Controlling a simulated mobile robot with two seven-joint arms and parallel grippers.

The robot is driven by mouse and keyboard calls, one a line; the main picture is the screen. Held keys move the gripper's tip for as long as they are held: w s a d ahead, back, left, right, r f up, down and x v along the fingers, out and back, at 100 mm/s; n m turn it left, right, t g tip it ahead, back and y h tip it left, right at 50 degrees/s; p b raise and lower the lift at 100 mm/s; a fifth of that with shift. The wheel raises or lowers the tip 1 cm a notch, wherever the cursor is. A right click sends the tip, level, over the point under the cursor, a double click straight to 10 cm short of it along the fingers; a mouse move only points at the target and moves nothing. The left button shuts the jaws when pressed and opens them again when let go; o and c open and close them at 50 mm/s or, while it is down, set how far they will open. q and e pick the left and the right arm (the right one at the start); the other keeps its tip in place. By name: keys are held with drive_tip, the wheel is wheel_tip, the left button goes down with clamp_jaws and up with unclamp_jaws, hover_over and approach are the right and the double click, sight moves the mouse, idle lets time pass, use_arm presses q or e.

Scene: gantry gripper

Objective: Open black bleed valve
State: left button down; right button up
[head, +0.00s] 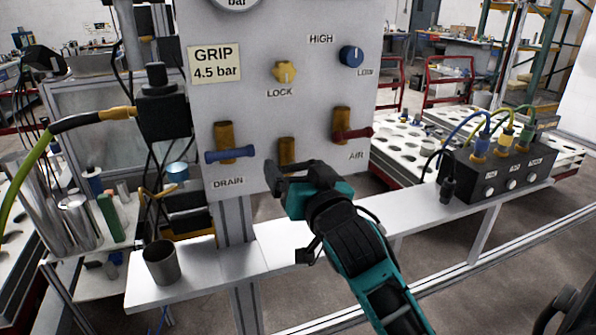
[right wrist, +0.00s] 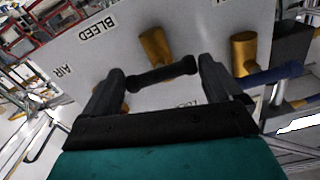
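The grey panel (head: 310,95) carries several valves. The bleed valve's brass body (head: 287,150) is at the panel's lower middle; my right gripper hides its handle in the head view. The black bleed handle (right wrist: 162,76) shows in the right wrist view, lying crosswise between the two fingers under the BLEED label (right wrist: 97,27). My right gripper (head: 291,176) is in front of it. Its fingers (right wrist: 160,85) are wide apart, one near each end of the handle; I cannot tell whether they touch it. My left gripper is not in view.
The blue drain handle (head: 229,155) is left of the bleed valve, the red air handle (head: 352,134) right. A yellow lock knob (head: 285,72) and blue knob (head: 351,56) sit above. A metal cup (head: 161,263) and a black connector box (head: 503,170) stand on the white shelf (head: 410,212).

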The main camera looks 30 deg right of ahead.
drive_tip(key=c, duration=0.3)
drive_tip(key=shift+r+n+p, duration=0.2)
drive_tip(key=shift+n+p, duration=1)
drive_tip(key=shift+p, duration=0.05)
drive_tip(key=n+p, duration=0.1)
drive_tip(key=n, duration=0.1)
drive_tip(key=shift+n+p, duration=0.3)
drive_tip(key=shift+p, duration=0.05)
drive_tip(key=shift+f+n, duration=0.1)
drive_tip(key=shift+n, duration=0.8)
drive_tip(key=n, duration=0.6)
drive_tip(key=shift+p, duration=0.3)
drive_tip(key=n, duration=0.5)
drive_tip(key=shift+n, duration=0.3)
